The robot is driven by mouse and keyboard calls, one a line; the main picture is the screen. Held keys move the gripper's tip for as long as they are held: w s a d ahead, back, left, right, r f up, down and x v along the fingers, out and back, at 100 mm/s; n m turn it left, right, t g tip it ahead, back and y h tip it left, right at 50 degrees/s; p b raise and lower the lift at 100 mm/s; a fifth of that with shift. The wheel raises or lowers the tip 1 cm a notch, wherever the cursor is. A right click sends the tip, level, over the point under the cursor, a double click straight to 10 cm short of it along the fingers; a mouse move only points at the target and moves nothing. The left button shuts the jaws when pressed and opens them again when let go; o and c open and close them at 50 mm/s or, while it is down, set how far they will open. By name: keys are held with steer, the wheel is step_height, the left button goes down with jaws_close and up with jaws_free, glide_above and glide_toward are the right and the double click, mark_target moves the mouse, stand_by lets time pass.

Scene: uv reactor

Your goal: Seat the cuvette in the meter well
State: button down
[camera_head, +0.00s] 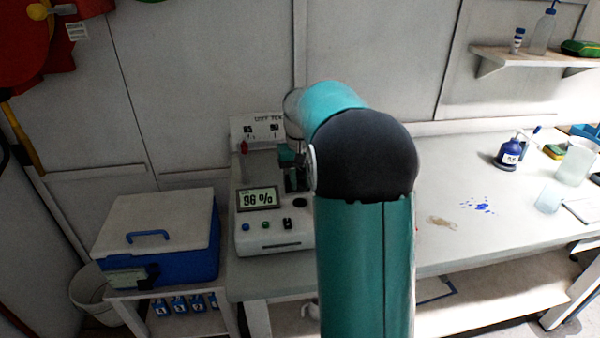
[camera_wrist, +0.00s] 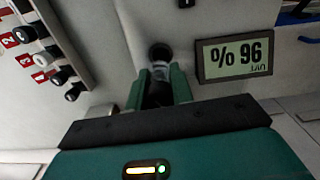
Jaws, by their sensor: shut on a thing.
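The meter (camera_head: 262,235) is a pale box on the bench, its display reading 96 %. Its round dark well (camera_wrist: 160,52) shows beside the display (camera_wrist: 235,56) in the wrist view. The fingers hide most of the cuvette. In the head view my gripper (camera_head: 291,178) is over the meter's back part, partly hidden by my arm.
A panel with red number labels and several black knobs (camera_wrist: 40,60) stands at left in the wrist view. A blue cooler (camera_head: 160,240) with a white lid stands left of the meter.

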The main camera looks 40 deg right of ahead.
mark_target(300, 188)
steer(key=shift+w+f, duration=0.1)
steer(key=shift+f, duration=1.4)
steer(key=shift+f, duration=1.15)
stand_by(0.4)
steer(key=c, duration=1.1)
jaws_free()
steer(key=shift+c, duration=0.2)
step_height(300, 188, up, 14)
steer(key=shift+f, duration=0.1)
